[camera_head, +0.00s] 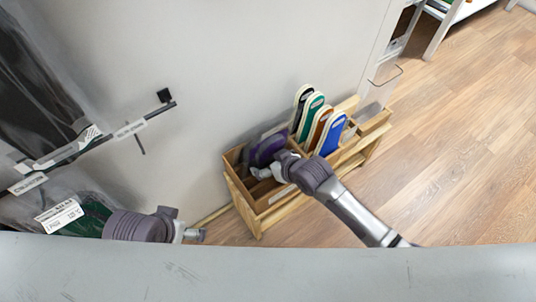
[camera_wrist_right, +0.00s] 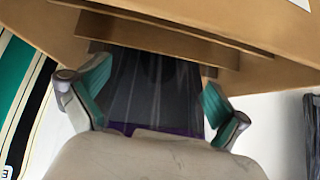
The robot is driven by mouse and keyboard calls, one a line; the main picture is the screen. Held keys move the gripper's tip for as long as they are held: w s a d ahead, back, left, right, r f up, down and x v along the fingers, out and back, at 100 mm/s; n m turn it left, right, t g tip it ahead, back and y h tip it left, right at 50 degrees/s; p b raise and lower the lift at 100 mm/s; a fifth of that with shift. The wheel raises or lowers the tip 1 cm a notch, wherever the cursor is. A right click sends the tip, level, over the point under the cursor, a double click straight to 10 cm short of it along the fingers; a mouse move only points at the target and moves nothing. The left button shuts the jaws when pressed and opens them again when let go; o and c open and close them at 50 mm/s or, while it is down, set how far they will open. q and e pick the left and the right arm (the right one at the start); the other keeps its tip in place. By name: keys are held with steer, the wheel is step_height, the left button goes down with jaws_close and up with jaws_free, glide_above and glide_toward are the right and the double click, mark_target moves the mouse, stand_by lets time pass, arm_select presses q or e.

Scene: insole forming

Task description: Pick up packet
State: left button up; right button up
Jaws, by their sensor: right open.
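A wooden rack (camera_head: 262,216) stands by the white wall and holds upright insoles in its slots. A purple item in a dark, clear-looking packet (camera_head: 268,149) leans in its left part. In the right wrist view, a dark grey ribbed packet (camera_wrist_right: 152,88) with a purple lower edge stands in the wooden slot. My right gripper (camera_head: 262,172) is at the rack beside the purple packet. In the wrist view, its teal-padded fingers (camera_wrist_right: 157,80) are apart, one on each side of the packet. My left gripper (camera_head: 192,235) is at the lower left, its jaws too small to read.
Black, green, brown and blue insoles (camera_head: 333,134) stand in the rack's right part. Dark bags with white labels (camera_head: 59,215) hang at left near a black rail (camera_head: 90,143). The wood floor (camera_head: 460,150) at right is clear. A grey edge (camera_head: 270,265) crosses the bottom.

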steer(key=shift+r, duration=0.1)
steer(key=c, duration=1.3)
